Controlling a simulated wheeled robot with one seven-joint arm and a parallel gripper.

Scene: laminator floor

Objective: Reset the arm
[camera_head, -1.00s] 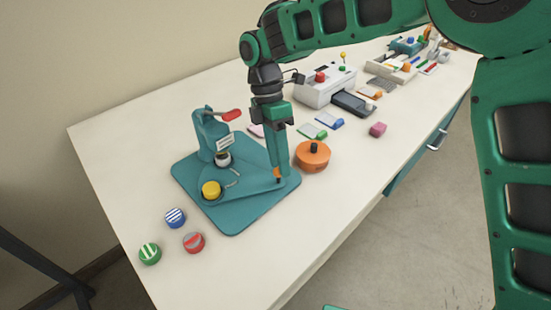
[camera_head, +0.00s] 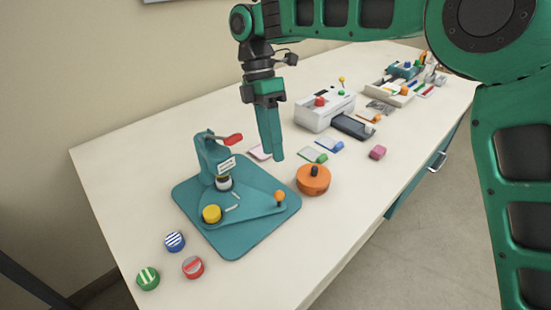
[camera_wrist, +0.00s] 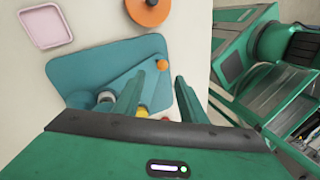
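My gripper (camera_head: 277,156) hangs pointing down above the table, a little above and behind the teal press plate. Its two fingers stand apart with nothing between them, as the wrist view shows (camera_wrist: 158,80). The teal press (camera_head: 210,160) has a red-tipped lever and a turning plate with a yellow piece (camera_head: 211,214). An orange ball knob (camera_head: 280,196) stands at the plate's right end, clear of my fingers; it also shows in the wrist view (camera_wrist: 162,65).
An orange round device (camera_head: 313,180) sits right of the press. Blue, red and green striped buttons (camera_head: 174,241) lie at the front left. A white laminator (camera_head: 322,112), cards and a pink block (camera_head: 377,152) are farther back. The front table edge is clear.

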